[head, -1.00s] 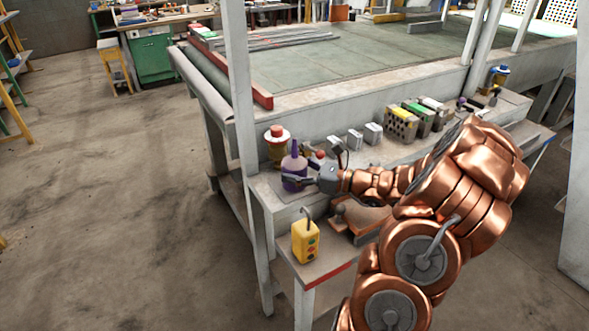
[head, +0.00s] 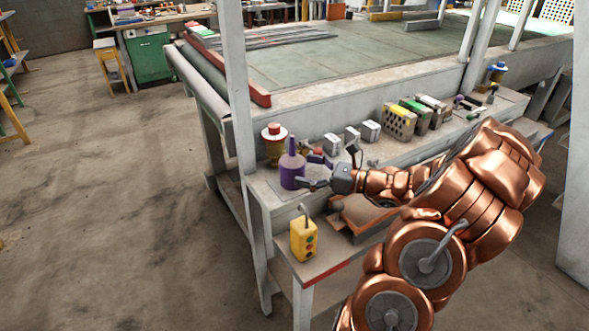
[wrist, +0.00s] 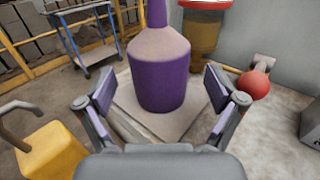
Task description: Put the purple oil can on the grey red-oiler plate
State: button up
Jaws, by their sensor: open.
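The purple oil can (head: 292,172), with a pale shoulder and purple spout, stands upright at the left end of the workbench ledge. In the wrist view the can (wrist: 159,80) rests on a flat light-grey plate (wrist: 196,113), whose edges show around its base. My gripper (head: 314,172) is just to the right of the can in the head view. In the wrist view my gripper (wrist: 160,100) has its fingers spread wide, with the can ahead between them and visible gaps on both sides. Nothing is held.
A red-topped brass oiler (head: 274,146) stands behind the can. A red ball knob (wrist: 254,85) is close to my right finger. A yellow button box (head: 303,240) stands on the lower shelf in front. Hollow bricks (head: 398,121) and small grey blocks stand further right.

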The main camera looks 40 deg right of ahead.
jog(key=b+v, duration=0.1)
jog(key=v, duration=0.7)
jog(key=shift+s, duration=0.1)
dwell(0.4)
